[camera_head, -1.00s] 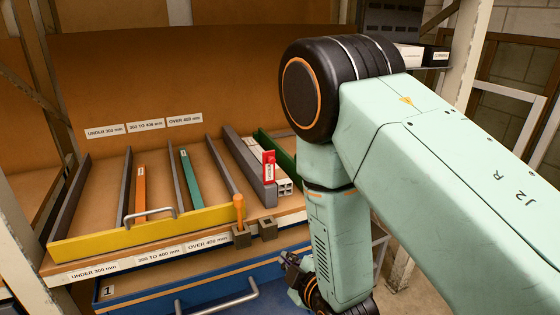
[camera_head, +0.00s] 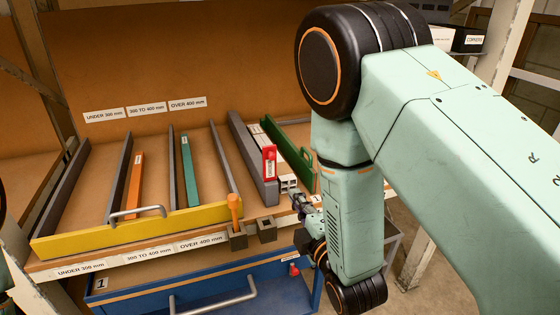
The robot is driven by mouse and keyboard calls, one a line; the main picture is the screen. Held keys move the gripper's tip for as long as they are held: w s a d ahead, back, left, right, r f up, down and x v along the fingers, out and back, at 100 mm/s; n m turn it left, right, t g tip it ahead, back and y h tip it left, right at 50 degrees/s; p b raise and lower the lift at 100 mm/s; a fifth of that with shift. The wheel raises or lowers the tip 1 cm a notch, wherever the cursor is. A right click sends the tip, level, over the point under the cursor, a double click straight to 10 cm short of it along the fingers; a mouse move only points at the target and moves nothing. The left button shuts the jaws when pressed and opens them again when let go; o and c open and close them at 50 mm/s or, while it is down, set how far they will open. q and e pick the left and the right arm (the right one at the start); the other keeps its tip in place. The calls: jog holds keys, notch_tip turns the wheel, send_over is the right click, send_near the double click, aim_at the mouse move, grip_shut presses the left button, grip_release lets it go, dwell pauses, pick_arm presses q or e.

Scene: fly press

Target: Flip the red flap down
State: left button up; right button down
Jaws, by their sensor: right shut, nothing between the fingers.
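My right gripper (camera_head: 297,199) is shut and empty. It is small and partly dark in the picture, to the right of and below the flap, near the front ends of white square tubes (camera_head: 288,183). It appears apart from the flap. My left gripper is not in view; only part of my left arm shows at the left edge.
A yellow front bar (camera_head: 150,231) with a handle closes the left lanes, which hold an orange bar (camera_head: 135,185) and a green bar (camera_head: 189,170). An orange-handled peg (camera_head: 235,208) stands at the shelf edge. A blue drawer (camera_head: 200,287) lies below.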

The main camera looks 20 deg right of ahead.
jog(key=n, duration=0.1)
send_near(272, 158)
jog(key=w, duration=0.5)
jog(key=shift+a+f, duration=0.1)
jog(key=shift+w+d, duration=0.25)
jog(key=shift+w, duration=0.55)
jog(key=shift+w+a, duration=0.2)
jog(key=shift+a, duration=0.05)
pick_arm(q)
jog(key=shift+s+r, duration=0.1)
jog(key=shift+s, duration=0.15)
